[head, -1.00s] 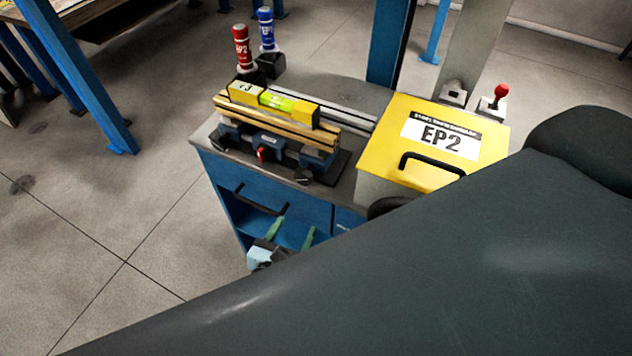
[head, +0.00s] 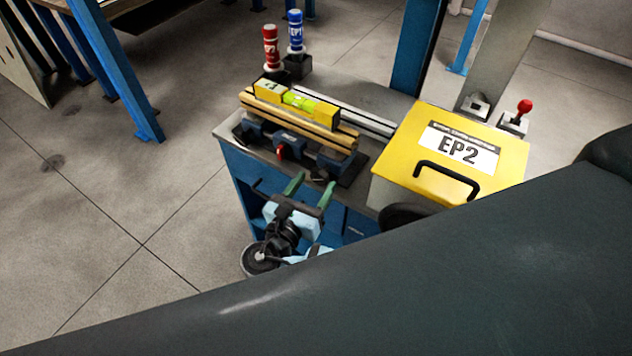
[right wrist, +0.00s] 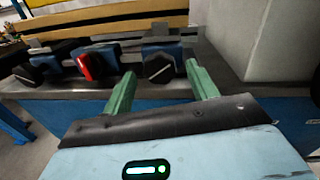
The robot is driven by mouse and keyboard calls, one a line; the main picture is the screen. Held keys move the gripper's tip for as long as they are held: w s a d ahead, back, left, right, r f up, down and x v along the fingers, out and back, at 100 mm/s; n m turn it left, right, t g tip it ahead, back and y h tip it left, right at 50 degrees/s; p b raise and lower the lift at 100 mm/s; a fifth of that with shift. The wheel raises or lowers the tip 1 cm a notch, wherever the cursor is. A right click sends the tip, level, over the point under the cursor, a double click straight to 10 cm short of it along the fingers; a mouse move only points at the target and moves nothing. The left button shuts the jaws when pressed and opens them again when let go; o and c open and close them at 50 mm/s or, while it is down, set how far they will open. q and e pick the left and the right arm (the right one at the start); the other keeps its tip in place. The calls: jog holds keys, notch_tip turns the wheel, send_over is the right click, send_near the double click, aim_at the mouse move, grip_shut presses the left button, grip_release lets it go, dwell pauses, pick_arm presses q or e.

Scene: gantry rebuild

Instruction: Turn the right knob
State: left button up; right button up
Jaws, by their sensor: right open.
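The right knob (right wrist: 160,66) is black with a pale line across its face, on the front of the right blue block of the clamp fixture. In the head view the knob (head: 318,175) is small and partly crowded by my gripper. My right gripper (head: 311,188) has green fingers pointing at the bench. In the right wrist view its fingers (right wrist: 160,84) are spread and empty, one on each side of the right knob and just short of it. A red knob (right wrist: 90,67) and a black left knob (right wrist: 28,75) sit to the left. My left gripper is out of view.
A yellow spirit level (head: 298,102) lies on wooden bars above the knobs. A yellow EP2 box (head: 405,150) stands to the right. Red (head: 271,48) and blue (head: 296,32) bottles stand behind. My dark arm covers the lower right. Floor at left is clear.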

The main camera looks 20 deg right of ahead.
jog(key=shift+w+d, duration=0.45)
jog(key=shift+d, duration=0.1)
jog(key=c, duration=1)
jog(key=shift+o, duration=0.2)
jog(key=shift+m, duration=0.3)
jog(key=m, duration=0.3)
jog(key=shift+a, duration=0.1)
jog(key=shift+m+h, duration=0.3)
jog(key=shift+m, duration=1.4)
